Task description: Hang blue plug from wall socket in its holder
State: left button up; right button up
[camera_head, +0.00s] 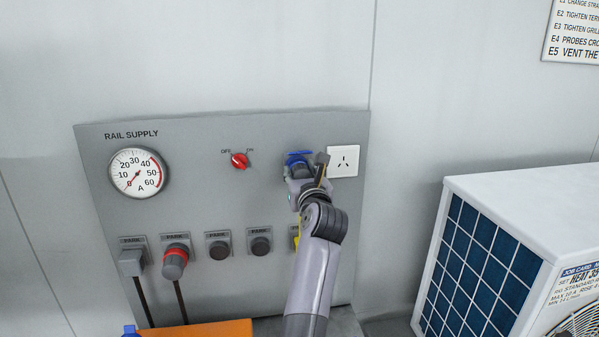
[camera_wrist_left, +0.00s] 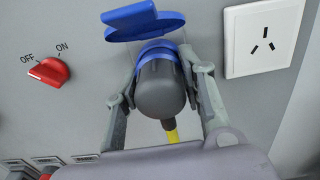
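The blue plug (camera_wrist_left: 160,85), a dark grey body with a blue ring and a yellow cable, sits in the blue wall socket in the left wrist view. The socket's blue lid (camera_wrist_left: 143,20) is raised above it; it also shows in the head view (camera_head: 298,156). My left gripper (camera_head: 309,172) has one finger on each side of the plug, seemingly touching it; it fills the left wrist view's middle (camera_wrist_left: 160,95). Park holders on the panel include two with round dark fronts (camera_head: 218,249) and (camera_head: 260,244). Another position is mostly hidden by my left arm. My right gripper is not in view.
The grey panel (camera_head: 200,200) carries a gauge (camera_head: 138,174), a red switch (camera_head: 240,160) and a white outlet (camera_head: 343,161). A grey plug (camera_head: 131,263) and a red-ringed plug (camera_head: 175,263) hang at left. A white unit (camera_head: 530,210) stands right; an orange surface (camera_head: 200,330) lies below.

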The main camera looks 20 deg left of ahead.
pick_arm(q)
grip_shut()
jog(key=shift+s+d, duration=0.1)
jog(key=shift+d, duration=0.05)
